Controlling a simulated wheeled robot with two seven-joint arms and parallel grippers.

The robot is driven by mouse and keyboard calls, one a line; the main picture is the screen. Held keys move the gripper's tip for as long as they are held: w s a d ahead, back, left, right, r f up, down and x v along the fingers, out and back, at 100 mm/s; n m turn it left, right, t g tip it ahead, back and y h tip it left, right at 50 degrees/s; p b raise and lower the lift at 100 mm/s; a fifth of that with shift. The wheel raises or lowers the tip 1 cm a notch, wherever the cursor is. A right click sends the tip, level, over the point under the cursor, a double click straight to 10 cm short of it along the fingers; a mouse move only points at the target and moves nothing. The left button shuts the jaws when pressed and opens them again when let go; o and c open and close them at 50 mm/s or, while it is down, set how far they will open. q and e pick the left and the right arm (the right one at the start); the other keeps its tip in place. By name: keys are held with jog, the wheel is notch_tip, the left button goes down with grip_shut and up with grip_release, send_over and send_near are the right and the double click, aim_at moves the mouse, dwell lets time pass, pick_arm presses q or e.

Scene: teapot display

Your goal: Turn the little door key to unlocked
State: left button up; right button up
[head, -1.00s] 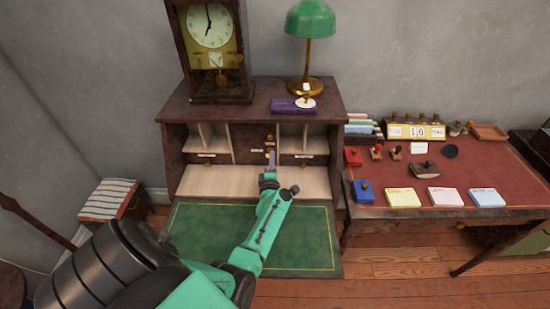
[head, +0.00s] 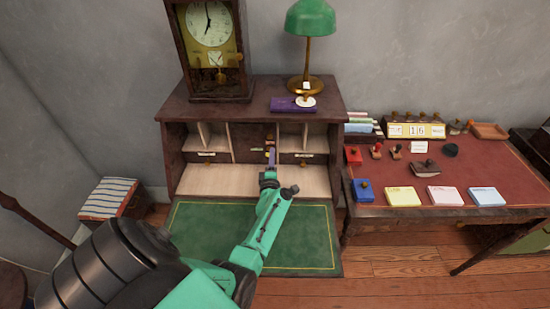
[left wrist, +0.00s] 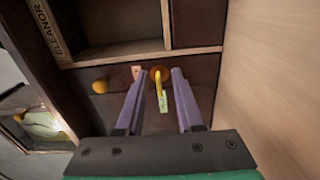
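The little door (left wrist: 198,88) is a dark wooden panel in the middle of the desk's pigeonholes. In the left wrist view a brass key (left wrist: 159,74) sits in a round plate on it, with a pale green tag (left wrist: 163,101) hanging below. My left gripper (left wrist: 158,74) has its two purple fingers apart, one on each side of the key and tag, with gaps visible. My right gripper is not in view.
A brass knob (left wrist: 100,86) is left of the key. Wooden dividers stand above the door, and a pale wooden surface (left wrist: 270,80) lies close on the right in the wrist view. The green writing surface (head: 210,235) is clear below my arm. A lamp (head: 307,50) and clock (head: 210,50) stand on top.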

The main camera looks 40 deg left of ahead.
pick_arm(q)
jog(key=p+v, duration=0.1)
jog(key=v, duration=0.1)
jog(key=p+v, duration=0.2)
jog(key=v, duration=0.1)
jog(key=shift+s+d+r, duration=0.15)
jog(key=shift+d+r, duration=0.05)
jog(key=shift+r, duration=0.05)
jog(key=p+v, duration=0.2)
jog(key=v, duration=0.6)
jog(key=shift+d+f+p, duration=0.1)
jog(key=shift+d+p, duration=0.05)
jog(key=shift+p, duration=0.2)
jog(key=shift+s+d+f, duration=0.1)
jog(key=shift+s+d, duration=0.15)
jog(key=shift+s, duration=0.1)
